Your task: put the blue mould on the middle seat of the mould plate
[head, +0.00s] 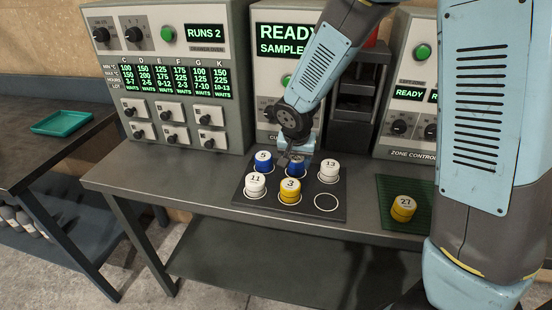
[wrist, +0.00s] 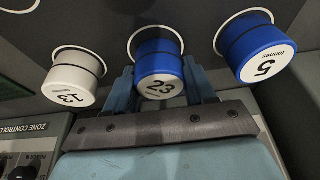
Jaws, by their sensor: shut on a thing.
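The dark mould plate (head: 240,200) lies on the bench with ringed seats in two rows. A blue mould marked 23 (wrist: 158,62) is at the middle seat of the back row, inside or just over its white ring. It also shows in the head view (head: 296,170), partly hidden by my gripper (head: 293,160). My gripper is shut on this mould, one finger on each side in the wrist view. Another blue mould, marked 5 (head: 263,162), stands at the back left. Whether mould 23 bears fully on the plate is hard to tell.
A white mould 13 (head: 329,171) is back right, white mould 11 (head: 255,185) front left, yellow mould 3 (head: 290,191) front middle. The front right seat (head: 326,202) is empty. Yellow mould 27 (head: 403,208) stands on a green mat (head: 388,185). Control boxes stand behind.

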